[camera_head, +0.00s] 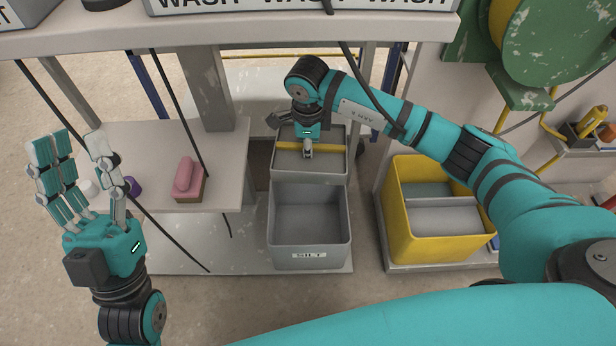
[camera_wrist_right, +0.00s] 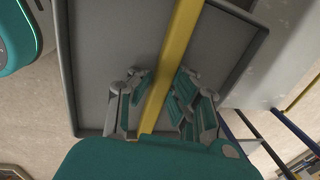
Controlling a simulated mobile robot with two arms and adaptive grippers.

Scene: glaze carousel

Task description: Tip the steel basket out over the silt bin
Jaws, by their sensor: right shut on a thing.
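The steel basket (camera_head: 330,165) is a grey open box with a yellow bar handle (camera_head: 288,145) across its top. It is behind the silt bin (camera_head: 310,257), a grey open bin labelled SILT. The basket looks level; I cannot tell whether it hangs or rests on something. My right gripper (camera_head: 308,152) is shut on the yellow handle from above. In the right wrist view, its fingers (camera_wrist_right: 155,100) straddle the handle (camera_wrist_right: 172,75) over the grey basket (camera_wrist_right: 100,60). My left gripper (camera_head: 72,155) is open and empty at the left, away from both.
A yellow bin (camera_head: 400,215) with grey compartments stands right of the silt bin. A pale table (camera_head: 220,180) at the left holds a pink sponge-like block (camera_head: 184,175) on a brown block. A shelf marked WASH (camera_head: 230,28) crosses above. Thin dark hoses hang down.

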